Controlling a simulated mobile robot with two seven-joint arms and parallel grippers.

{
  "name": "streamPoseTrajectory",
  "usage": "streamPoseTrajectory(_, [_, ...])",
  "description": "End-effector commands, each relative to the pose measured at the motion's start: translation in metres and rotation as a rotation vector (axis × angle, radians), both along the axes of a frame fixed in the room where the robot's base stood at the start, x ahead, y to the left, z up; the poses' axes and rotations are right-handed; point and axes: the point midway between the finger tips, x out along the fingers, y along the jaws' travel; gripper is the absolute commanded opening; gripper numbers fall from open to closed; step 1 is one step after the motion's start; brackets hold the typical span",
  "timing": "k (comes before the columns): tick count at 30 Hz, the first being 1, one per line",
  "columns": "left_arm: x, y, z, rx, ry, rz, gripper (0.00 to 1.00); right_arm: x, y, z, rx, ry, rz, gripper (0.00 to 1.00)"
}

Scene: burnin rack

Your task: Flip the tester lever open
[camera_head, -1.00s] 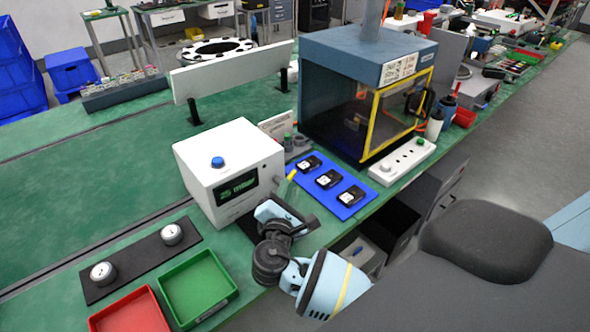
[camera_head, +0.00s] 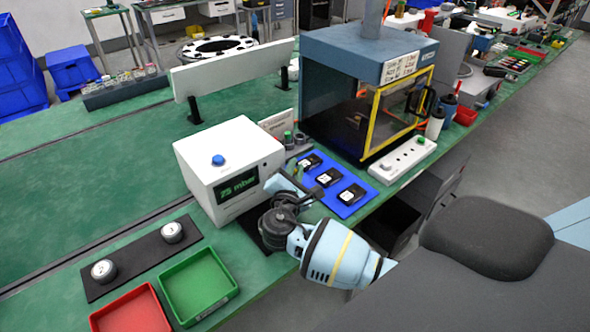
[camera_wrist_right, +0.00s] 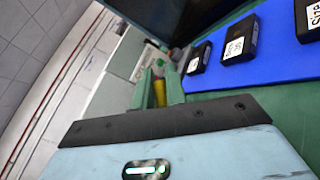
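The tester (camera_head: 232,168) is a white box with a lit green display and a blue button on top. Its yellow lever is hidden behind my arm in the head view. In the right wrist view a yellow piece that looks like the lever (camera_wrist_right: 160,92) stands between the fingers of my right gripper (camera_wrist_right: 160,86). The fingers are close together on either side of it; whether they touch it I cannot tell. In the head view my right gripper (camera_head: 285,188) is at the tester's right side. My left gripper is not in view.
A blue mat (camera_head: 343,206) with black modules lies just right of my gripper. Beyond it stand a blue-grey chamber (camera_head: 340,90) and a white switch strip (camera_head: 404,160). A black mat with two round gauges (camera_head: 103,270), a green tray (camera_head: 232,292) and a red tray (camera_head: 165,318) lie at front left.

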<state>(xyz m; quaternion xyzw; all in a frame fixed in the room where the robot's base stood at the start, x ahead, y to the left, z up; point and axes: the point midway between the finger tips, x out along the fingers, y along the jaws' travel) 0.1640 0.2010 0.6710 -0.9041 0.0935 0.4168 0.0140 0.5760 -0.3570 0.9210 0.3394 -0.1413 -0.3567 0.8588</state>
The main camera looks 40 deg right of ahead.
Motion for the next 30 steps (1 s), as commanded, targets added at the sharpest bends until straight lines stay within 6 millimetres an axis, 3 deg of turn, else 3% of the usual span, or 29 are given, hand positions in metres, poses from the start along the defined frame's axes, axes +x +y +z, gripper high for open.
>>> streamPoseTrajectory(3, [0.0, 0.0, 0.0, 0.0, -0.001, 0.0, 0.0, 0.0, 0.0, 0.0, 0.0, 0.0, 0.001, 0.0])
streamPoseTrajectory(13, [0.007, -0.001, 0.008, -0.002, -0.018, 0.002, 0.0, 0.0, 0.0, 0.0, 0.041, 0.002, 0.001, 0.0])
streamPoseTrajectory(30, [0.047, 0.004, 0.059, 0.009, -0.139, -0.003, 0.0, 0.001, -0.006, -0.012, 0.425, 0.025, 0.003, 0.0])
